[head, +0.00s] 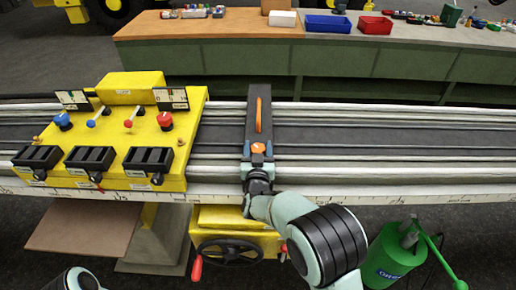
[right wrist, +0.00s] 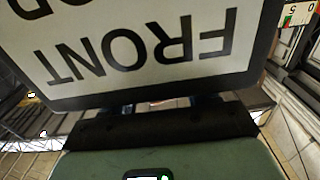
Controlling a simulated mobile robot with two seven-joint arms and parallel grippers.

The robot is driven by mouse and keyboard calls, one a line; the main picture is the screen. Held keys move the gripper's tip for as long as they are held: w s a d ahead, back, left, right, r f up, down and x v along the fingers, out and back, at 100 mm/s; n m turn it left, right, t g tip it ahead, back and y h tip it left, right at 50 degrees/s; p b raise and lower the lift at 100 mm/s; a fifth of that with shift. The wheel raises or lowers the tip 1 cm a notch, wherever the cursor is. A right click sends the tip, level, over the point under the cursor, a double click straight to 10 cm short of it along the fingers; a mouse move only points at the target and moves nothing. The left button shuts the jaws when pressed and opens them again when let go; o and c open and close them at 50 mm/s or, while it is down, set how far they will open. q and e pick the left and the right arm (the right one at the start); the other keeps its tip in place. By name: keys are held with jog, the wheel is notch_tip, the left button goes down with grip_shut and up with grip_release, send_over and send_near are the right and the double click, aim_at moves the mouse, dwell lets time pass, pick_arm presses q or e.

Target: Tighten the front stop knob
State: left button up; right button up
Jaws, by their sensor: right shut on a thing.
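The front stop is a dark block (head: 258,92) lying across the rails in the head view, with a long orange part (head: 259,115) standing on it. A small orange knob (head: 258,148) sits at its near end. My right gripper (head: 258,155) is at this near end, its fingers on either side of the knob and shut on it. In the right wrist view a white plate (right wrist: 150,45) reading "FRONT", upside down, fills the upper part and hides most of the fingers and the knob. My left gripper is not in view.
A yellow control panel (head: 118,112) with levers and black trays stands left of the stop. A yellow unit with a black handwheel (head: 230,252) is below the rails. A green canister (head: 392,258) stands at lower right. The rails (head: 400,150) right of the stop are clear.

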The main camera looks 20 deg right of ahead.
jog(key=m+g+h+p, duration=0.1)
jog(key=h, duration=0.1)
jog(key=shift+a+r+m+h, duration=0.1)
jog(key=shift+r+m+h, duration=0.05)
jog(key=shift+m+h, duration=0.2)
jog(key=m+g+h+p, duration=0.5)
jog(key=m+g+h, duration=0.1)
jog(key=h, duration=0.1)
jog(key=shift+w+p, duration=0.1)
jog(key=shift+p, duration=0.25)
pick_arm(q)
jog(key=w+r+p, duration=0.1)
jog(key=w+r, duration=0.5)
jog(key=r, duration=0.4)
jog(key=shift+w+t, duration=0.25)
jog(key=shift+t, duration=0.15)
pick_arm(e)
jog(key=shift+m+g+h, duration=0.55)
jog(key=shift+m+g, duration=0.2)
jog(key=shift+g, duration=0.25)
jog(key=o, duration=1)
jog(key=shift+c, duration=0.2)
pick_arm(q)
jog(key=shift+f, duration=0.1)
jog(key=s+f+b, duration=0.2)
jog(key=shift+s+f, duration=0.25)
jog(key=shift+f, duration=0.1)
pick_arm(e)
jog(key=v, duration=1.3)
jog(key=shift+s, duration=0.25)
